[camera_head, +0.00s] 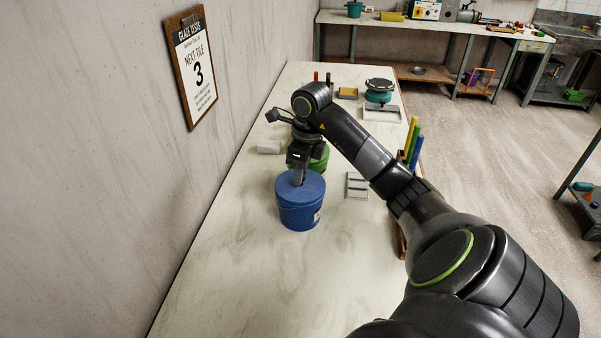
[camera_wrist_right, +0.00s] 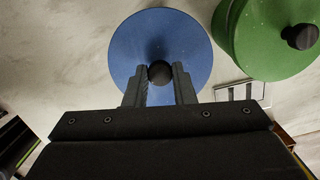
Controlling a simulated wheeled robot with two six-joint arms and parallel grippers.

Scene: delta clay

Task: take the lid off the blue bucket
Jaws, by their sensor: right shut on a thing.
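The blue bucket (camera_head: 299,214) stands upright on the pale marbled table. Its round blue lid (camera_head: 313,186) lies on top of it, and I see no gap between them. In the right wrist view the lid (camera_wrist_right: 190,35) shows from above, with a dark round knob (camera_wrist_right: 160,73) at its middle. My right gripper (camera_head: 298,181) points down over the lid. It is shut on the knob, with one finger on each side in the right wrist view (camera_wrist_right: 160,85). My left gripper is not in view.
A green lidded bucket (camera_wrist_right: 265,40) stands close behind the blue one, partly hidden by my right arm in the head view. A white block (camera_head: 269,146) and a grey slotted tray (camera_head: 357,185) lie nearby. The table front (camera_head: 270,290) is clear.

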